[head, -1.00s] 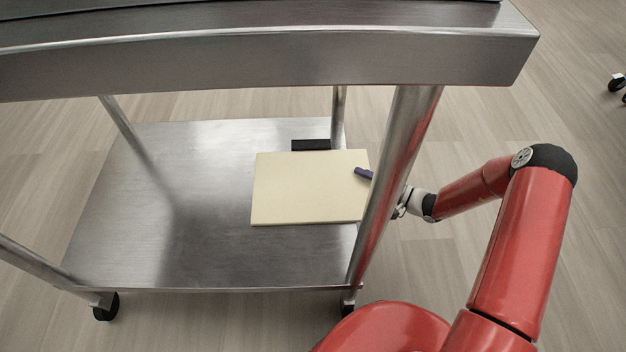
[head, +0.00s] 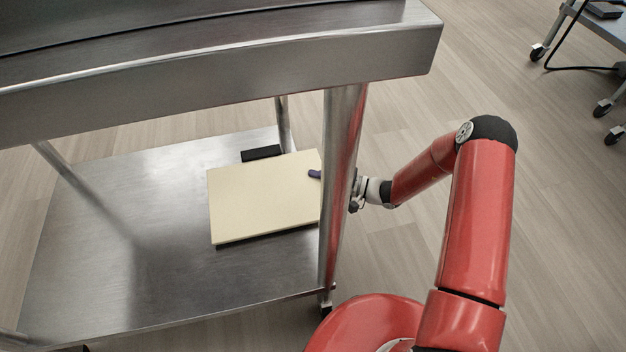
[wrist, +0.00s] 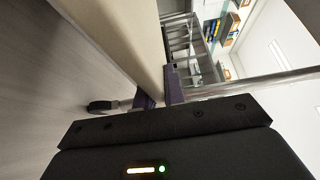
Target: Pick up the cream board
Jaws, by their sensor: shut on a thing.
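The cream board (head: 262,198) is a flat, pale rectangle over the steel lower shelf of the cart in the head view, near the right front leg. In the wrist view the board (wrist: 125,35) runs up from between the fingers. My gripper (head: 316,175) reaches in from the right, behind the cart leg, with one dark finger on top of the board's right edge. In the wrist view the purple fingers of my gripper (wrist: 159,97) are closed on the board's edge. Most of the gripper is hidden by the leg in the head view.
The cart's lower shelf (head: 130,240) is bare to the left of the board. A small black block (head: 261,153) lies behind the board. The cart's upright leg (head: 343,150) stands between the board and my arm. The thick upper deck (head: 200,90) overhangs. Another cart (head: 590,40) stands at the upper right.

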